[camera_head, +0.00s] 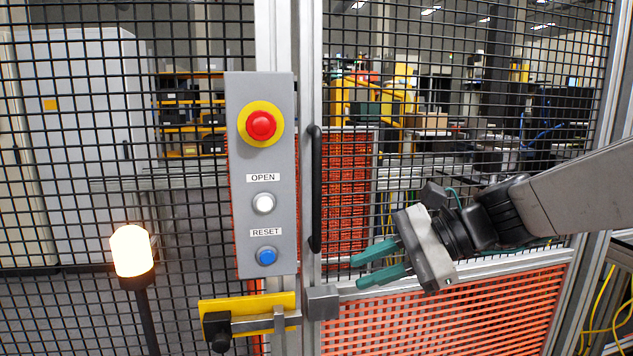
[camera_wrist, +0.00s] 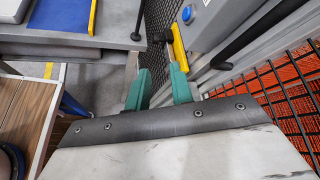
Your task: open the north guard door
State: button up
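The guard door (camera_head: 470,264), black mesh above and orange mesh below in a grey frame, stands closed against the post. Its black upright handle (camera_head: 316,190) is on its left edge and also shows in the wrist view (camera_wrist: 250,35). A latch has a yellow plate (camera_head: 250,303), a grey bar and a black knob (camera_head: 217,330); the bar reaches toward a grey block (camera_head: 323,302) on the door. The grey control box (camera_head: 240,200) carries a white OPEN button (camera_head: 263,203). My gripper (camera_head: 355,271) is open and empty, right of the handle, with green fingers pointing left.
The box also has a red stop button (camera_head: 261,125) and a blue RESET button (camera_head: 267,256). A lit lamp (camera_head: 132,251) stands at left. Fixed mesh fencing lies left of the post. The wrist view shows a wooden surface (camera_wrist: 22,112) at lower left.

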jog(key=w+r+m+t+y, duration=0.4)
jog(key=w+r+m+t, duration=0.1)
jog(key=w+r+m, duration=0.45)
jog(key=s+x, duration=0.1)
jog(key=x, duration=0.7)
jog(key=shift+r, duration=0.25)
jog(key=shift+a+m, duration=0.15)
jog(key=shift+m, duration=0.1)
jog(key=shift+c, duration=0.3)
grip_shut()
